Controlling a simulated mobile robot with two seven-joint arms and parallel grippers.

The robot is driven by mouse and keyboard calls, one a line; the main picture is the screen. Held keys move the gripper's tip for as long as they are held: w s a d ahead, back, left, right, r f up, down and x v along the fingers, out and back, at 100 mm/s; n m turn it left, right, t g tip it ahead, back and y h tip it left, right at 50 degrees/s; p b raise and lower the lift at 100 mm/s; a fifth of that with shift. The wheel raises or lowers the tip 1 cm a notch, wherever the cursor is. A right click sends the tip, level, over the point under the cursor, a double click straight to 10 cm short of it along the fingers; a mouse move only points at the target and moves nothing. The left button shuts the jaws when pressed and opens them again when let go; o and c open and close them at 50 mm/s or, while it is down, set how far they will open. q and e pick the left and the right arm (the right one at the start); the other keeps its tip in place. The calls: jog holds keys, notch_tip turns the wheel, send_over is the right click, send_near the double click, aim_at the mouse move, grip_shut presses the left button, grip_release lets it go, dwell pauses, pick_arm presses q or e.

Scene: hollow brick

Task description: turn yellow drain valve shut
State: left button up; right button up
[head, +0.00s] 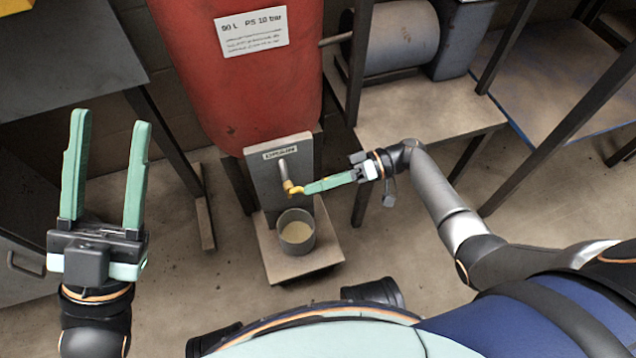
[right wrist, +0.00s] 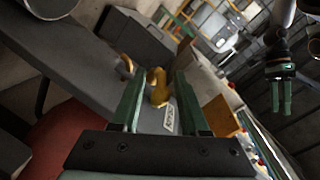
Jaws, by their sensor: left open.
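The yellow drain valve (head: 291,187) sits at the end of a short metal pipe on a grey panel marked DRAIN, under the red tank. My right gripper (head: 306,189) reaches it from the right, its fingertips at the yellow handle. In the right wrist view the yellow valve (right wrist: 158,88) shows between the two separated fingers of my right gripper (right wrist: 159,82), with a gap on each side. My left gripper (head: 111,118) is open and empty, raised at the left, far from the valve; it also shows in the right wrist view (right wrist: 281,96).
A grey cup (head: 297,241) with pale contents stands below the valve on a base plate (head: 318,262). The red tank (head: 250,85) rises behind. A metal stand with a grey cylinder (head: 402,38) is at the right. Floor is clear at left of the plate.

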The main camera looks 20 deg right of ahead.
jog(key=shift+d, duration=0.15)
jog(key=d+r, duration=0.2)
jog(key=d, duration=1)
jog(key=shift+c, duration=0.2)
